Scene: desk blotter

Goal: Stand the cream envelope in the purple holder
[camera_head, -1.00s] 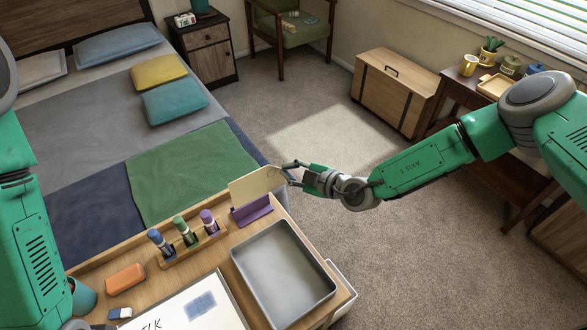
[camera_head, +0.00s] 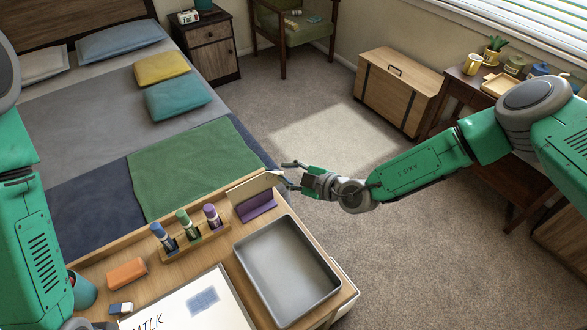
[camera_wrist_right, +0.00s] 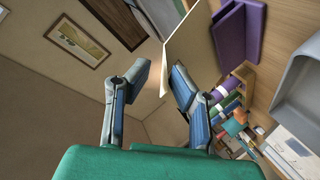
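The cream envelope (camera_head: 252,186) stands tilted at the purple holder (camera_head: 258,206), on the far right part of the desk. Its lower edge meets the holder, but I cannot tell how deep it sits in the slot. My right gripper (camera_head: 286,175) is open at the envelope's right end.
A grey tray (camera_head: 287,270) lies right of the middle of the desk. A wooden rack (camera_head: 196,243) with three markers stands left of the holder. Open floor lies right of the desk.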

